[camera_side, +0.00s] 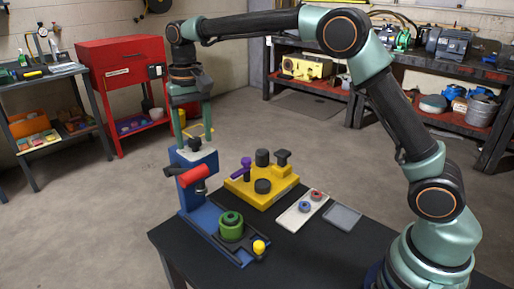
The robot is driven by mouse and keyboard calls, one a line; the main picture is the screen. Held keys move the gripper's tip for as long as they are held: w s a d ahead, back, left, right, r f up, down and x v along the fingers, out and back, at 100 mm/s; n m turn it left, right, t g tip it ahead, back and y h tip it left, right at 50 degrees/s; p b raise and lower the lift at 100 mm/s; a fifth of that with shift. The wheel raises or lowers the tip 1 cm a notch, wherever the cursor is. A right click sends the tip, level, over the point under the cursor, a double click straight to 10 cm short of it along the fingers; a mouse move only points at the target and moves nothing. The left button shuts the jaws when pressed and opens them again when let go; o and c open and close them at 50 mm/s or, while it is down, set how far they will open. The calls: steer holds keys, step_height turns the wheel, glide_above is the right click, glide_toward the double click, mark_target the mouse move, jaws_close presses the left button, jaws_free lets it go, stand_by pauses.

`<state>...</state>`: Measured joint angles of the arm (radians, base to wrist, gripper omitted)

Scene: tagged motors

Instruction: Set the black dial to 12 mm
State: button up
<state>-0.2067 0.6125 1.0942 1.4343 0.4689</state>
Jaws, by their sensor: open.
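My gripper (193,135) points down with its two green fingers apart, above the blue column of the blue fixture (192,206). A black knob (195,144) sits on top of that column, just below and between the fingertips; I cannot tell whether they touch it. The yellow block (250,193) to the right carries more black round knobs, one at the back (262,157) and one at the front (262,186). A black flat-topped knob (283,157) stands there too. I cannot tell which is the black dial; no millimetre scale is readable.
The fixture has a red cylinder (193,176), a green dial (231,226) and a yellow ball (259,247). A purple lever (243,168) rises from the yellow block. A white tray (291,219) with small parts and a grey tray (342,217) lie right. The table's front is clear.

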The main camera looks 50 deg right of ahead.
jaws_close()
stand_by(0.3)
steer(key=m, duration=0.5)
steer(key=shift+m, duration=0.4)
steer(key=m, duration=0.6)
steer(key=shift+r, duration=0.1)
stand_by(0.4)
jaws_free()
